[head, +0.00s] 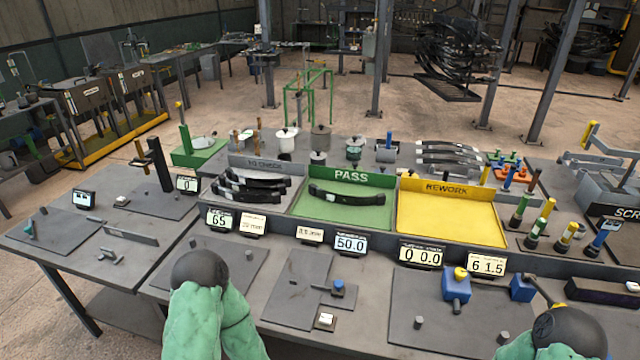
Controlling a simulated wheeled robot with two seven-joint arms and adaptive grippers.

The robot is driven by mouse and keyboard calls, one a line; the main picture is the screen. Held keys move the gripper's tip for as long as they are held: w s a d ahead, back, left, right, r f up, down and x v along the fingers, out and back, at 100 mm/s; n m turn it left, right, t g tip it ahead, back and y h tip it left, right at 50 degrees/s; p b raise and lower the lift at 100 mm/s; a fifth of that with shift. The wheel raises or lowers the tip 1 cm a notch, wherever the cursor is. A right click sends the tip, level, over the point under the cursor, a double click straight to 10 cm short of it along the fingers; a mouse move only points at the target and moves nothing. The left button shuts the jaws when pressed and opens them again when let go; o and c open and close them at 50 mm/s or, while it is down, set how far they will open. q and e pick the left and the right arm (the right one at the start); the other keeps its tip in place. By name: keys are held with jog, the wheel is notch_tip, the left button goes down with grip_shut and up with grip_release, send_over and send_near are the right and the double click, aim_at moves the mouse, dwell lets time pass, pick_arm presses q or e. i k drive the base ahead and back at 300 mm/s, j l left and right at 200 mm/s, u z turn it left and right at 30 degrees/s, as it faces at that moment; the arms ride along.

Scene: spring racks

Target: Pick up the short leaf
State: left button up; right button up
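One dark curved leaf (350,198) lies in the green PASS tray (345,214). I cannot tell which leaf is the short one. The dark rounded joints and green sleeves of my two arms show at the bottom edge, well short of the trays. No fingertips of either gripper show.
Digital displays (351,244) line the ledge before the trays. Handled gauges (539,225) stand at the right. The REWORK tray is empty. Flat grey plates (291,290) cover the near bench.

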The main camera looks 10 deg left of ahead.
aim_at(239, 188)
jog(key=j+z, duration=0.7)
jog(key=j, duration=0.15)
jog(key=k+j+z, duration=0.1)
jog(key=j+z, duration=0.2)
jog(key=k+j+z, duration=0.15)
jog(key=j+z, duration=0.2)
jog(key=k+j+z, duration=0.2)
jog(key=j+z, duration=0.15)
jog(key=j, duration=0.1)
